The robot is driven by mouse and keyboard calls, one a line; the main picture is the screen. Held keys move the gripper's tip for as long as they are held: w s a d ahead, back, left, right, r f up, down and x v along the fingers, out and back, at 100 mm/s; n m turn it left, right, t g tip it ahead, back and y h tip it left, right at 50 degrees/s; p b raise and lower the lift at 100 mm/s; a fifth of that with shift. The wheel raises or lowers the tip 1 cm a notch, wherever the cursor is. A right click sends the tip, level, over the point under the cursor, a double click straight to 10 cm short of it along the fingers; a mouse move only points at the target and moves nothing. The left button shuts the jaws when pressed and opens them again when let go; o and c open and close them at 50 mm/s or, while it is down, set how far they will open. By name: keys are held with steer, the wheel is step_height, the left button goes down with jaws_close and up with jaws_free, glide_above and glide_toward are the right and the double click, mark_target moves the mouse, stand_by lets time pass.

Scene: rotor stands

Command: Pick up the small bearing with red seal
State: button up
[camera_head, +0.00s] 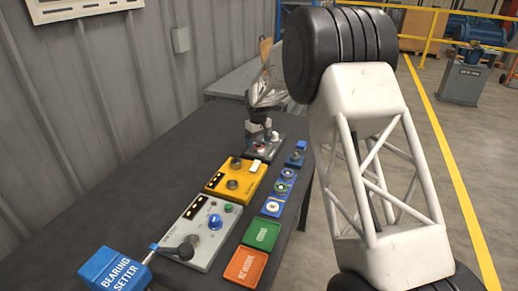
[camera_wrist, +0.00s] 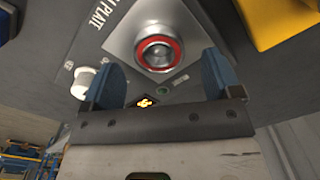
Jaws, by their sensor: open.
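The small bearing with red seal (camera_wrist: 158,49) appears in the wrist view as a silver ring with a red band. It sits on a square metal pad of a grey unit (camera_wrist: 58,45) whose visible lettering ends in "PLATE". In the head view, a bit of its red (camera_head: 260,147) shows under my gripper (camera_head: 259,131) at the far end of the table. In the wrist view, my gripper (camera_wrist: 160,70) is open, with one blue finger to each side. The bearing lies beyond the fingertips, roughly centred between them, and nothing is held.
A white knob (camera_wrist: 82,82) and a lit display (camera_wrist: 147,102) are close to the fingers. A yellow unit (camera_head: 236,178), a grey unit with blue knob (camera_head: 198,232), a blue tray (camera_head: 276,197) of rings, green (camera_head: 262,234) and orange trays (camera_head: 246,265) line the table. Its left side is clear.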

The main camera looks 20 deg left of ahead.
steer(key=shift+f, duration=0.9)
steer(key=c, duration=1.1)
steer(key=shift+r, duration=0.1)
steer(key=shift+c, duration=0.2)
steer(key=shift+r, duration=0.4)
step_height(320, 180, up, 3)
steer(key=shift+f, duration=0.1)
steer(key=s+d+r, duration=0.1)
steer(key=s+d, duration=0.7)
steer(key=s, duration=0.5)
steer(key=shift+s+d+r, duration=0.15)
steer(key=shift+d, duration=0.2)
